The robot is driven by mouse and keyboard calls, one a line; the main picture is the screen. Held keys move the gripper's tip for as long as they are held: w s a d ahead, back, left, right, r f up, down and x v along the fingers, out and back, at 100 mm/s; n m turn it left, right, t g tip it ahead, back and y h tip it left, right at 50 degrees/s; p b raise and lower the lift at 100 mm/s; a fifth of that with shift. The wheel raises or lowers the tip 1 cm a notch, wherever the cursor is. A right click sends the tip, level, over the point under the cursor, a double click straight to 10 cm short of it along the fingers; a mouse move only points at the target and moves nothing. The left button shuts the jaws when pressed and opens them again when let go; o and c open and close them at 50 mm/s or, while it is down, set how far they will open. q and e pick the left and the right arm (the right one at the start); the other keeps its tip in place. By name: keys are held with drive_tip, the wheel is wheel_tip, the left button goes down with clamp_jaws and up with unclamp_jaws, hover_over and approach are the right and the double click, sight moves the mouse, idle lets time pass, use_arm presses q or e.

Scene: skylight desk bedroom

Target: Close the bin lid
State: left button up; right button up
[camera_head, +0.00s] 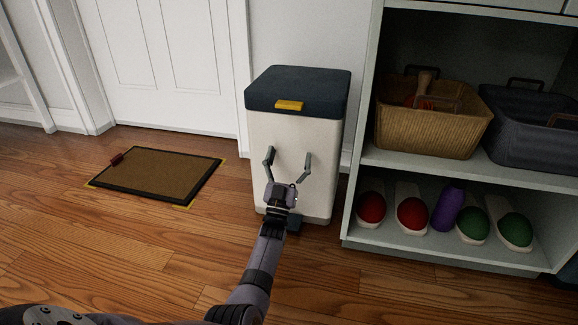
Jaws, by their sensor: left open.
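The bin (322,170) is tall and white and stands on the floor against the wall. Its dark blue-grey lid (310,85) lies flat over the top, with no gap that I can see. A yellow tab (289,105) sits at the lid's front edge. My left gripper (287,151) is open and empty in front of the bin's front face, lower in the picture than the lid and the tab. I cannot tell whether it touches the bin. A small dark part (295,222), perhaps a pedal, shows at the bin's foot, partly hidden by my arm. My right gripper is not in view.
A shelf unit (358,196) stands close to the bin's right, holding a wicker basket (428,130), a dark basket (525,140), several shoes and a purple object (447,210). A brown doormat (160,172) lies before a white door (165,60).

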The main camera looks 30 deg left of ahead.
use_arm(q)
drive_tip(key=shift+f, duration=1.4)
drive_tip(key=shift+s, duration=0.15)
